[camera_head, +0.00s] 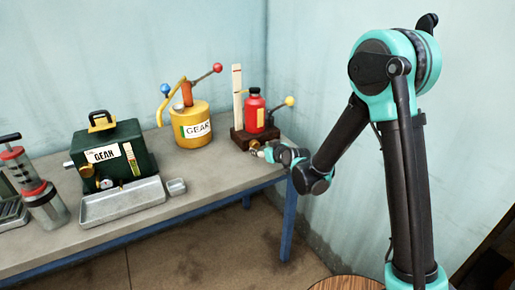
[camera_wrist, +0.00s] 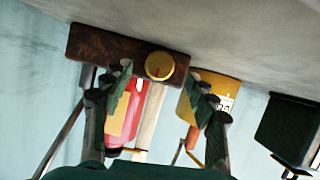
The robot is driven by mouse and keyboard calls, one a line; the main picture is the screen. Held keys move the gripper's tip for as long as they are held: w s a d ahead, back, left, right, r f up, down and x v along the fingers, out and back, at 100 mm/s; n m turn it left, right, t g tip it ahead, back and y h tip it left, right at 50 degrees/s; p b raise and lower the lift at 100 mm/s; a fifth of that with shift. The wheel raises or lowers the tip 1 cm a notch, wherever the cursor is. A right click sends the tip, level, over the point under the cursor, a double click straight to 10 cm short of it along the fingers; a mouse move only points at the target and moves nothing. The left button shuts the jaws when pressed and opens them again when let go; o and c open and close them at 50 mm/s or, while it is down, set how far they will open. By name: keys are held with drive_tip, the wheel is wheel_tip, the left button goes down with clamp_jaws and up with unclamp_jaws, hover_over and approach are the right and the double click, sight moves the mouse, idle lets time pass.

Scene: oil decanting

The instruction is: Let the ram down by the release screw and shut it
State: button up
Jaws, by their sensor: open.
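The red jack (camera_head: 254,113) stands upright on a rusty brown base (camera_head: 240,137) at the right end of the bench. The wrist view shows it upside down, with its red body (camera_wrist: 124,112) below the base (camera_wrist: 92,44). A round yellow knob (camera_wrist: 159,66), apparently the release screw, sits on the base's front face. My gripper (camera_wrist: 158,76) is open, its fingers either side of the knob in the picture; contact cannot be told. In the head view my gripper (camera_head: 266,152) is small, close in front of the base. The ram's height is unclear.
A pale upright scale (camera_head: 238,92) and a yellow-balled lever (camera_head: 289,101) stand by the jack. A yellow gear-oil can (camera_head: 184,132) with a pump, a green box (camera_head: 108,140), a metal tray (camera_head: 122,203) and a small dish (camera_head: 176,186) are to the left.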

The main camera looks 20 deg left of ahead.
sight(256, 146)
drive_tip(key=shift+x, duration=2.05)
drive_tip(key=c, duration=1.2)
drive_tip(key=shift+o, duration=0.2)
drive_tip(key=shift+s+n+h, duration=0.1)
drive_tip(key=shift+n+h, duration=0.2)
drive_tip(key=shift+n, duration=0.3)
drive_tip(key=o, duration=1.2)
drive_tip(key=shift+c, duration=0.2)
